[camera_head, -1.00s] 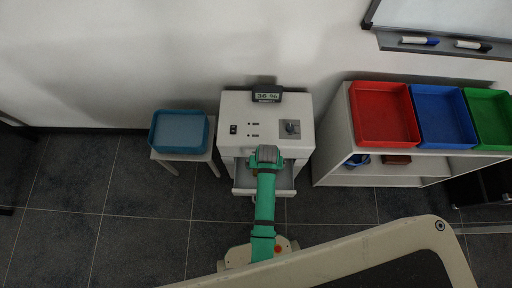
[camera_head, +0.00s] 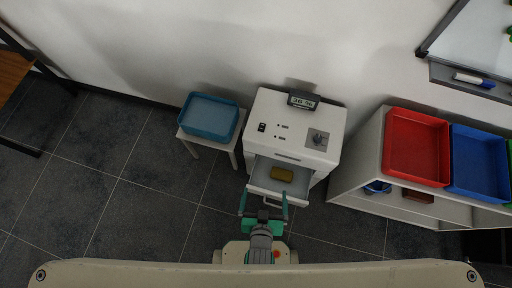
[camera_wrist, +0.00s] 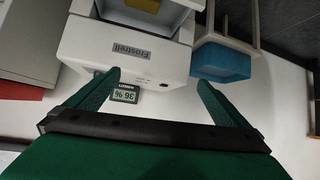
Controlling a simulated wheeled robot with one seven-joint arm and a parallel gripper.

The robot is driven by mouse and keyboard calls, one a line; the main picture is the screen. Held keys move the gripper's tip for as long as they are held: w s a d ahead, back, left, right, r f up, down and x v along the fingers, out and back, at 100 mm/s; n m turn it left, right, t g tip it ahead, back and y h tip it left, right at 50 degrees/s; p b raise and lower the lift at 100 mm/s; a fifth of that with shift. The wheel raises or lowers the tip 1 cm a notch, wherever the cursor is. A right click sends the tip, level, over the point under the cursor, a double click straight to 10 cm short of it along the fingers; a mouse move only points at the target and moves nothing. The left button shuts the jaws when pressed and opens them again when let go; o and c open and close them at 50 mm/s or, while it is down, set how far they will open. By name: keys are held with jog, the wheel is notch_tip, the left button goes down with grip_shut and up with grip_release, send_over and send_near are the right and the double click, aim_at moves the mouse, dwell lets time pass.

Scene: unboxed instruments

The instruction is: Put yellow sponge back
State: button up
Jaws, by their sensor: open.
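The yellow sponge (camera_head: 282,174) lies in the open drawer (camera_head: 263,178) of the white cabinet (camera_head: 295,128), in the head view. My gripper (camera_head: 264,200) is open and empty just in front of the drawer, its two green fingers spread and clear of the sponge. In the wrist view my gripper (camera_wrist: 159,80) also shows open, with nothing between the fingers. The cabinet (camera_wrist: 125,42) appears upside down beyond the fingertips there.
A blue tray (camera_head: 209,116) sits on a small white stand left of the cabinet. A white shelf (camera_head: 372,160) to the right bears a red bin (camera_head: 417,148) and a blue bin (camera_head: 478,163). A small display (camera_head: 303,99) stands on the cabinet.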

jog(key=s+a+r+t, duration=0.1)
jog(key=s+r+t, duration=0.1)
jog(key=r, duration=0.7)
jog(key=s+a+r+t+y, duration=0.1)
jog(key=s+a+r+t, duration=0.1)
jog(key=r, duration=0.7)
jog(key=shift+s+r+n, duration=0.25)
jog(key=shift+s+n, duration=0.15)
jog(key=shift+s, duration=0.4)
jog(key=shift+c, duration=0.3)
